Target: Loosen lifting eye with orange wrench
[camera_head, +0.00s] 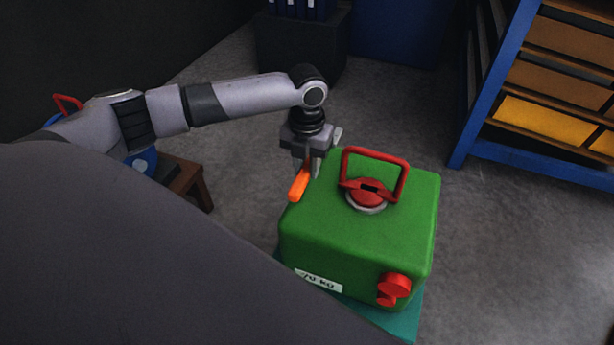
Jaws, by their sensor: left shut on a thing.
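A green counterweight casting (330,240) has a pale weight label on its front. A red lifting eye (401,183) stands upright on its top, with a red hub in a grey ring at its foot. My left gripper (307,168) points down at the casting's left back edge, to the left of the lifting eye. It is shut on the orange wrench (299,185), whose orange part shows below the fingers. The rest of the wrench is hidden or unclear. The wrench is apart from the lifting eye. My right gripper is not in view.
A red knob (394,287) sticks out of the casting's front right. The casting stands on a teal surface (405,325). A blue-framed shelf (475,125) with bins is at the right. A small brown stool (187,182) is at the left. Grey floor is clear between casting and shelf.

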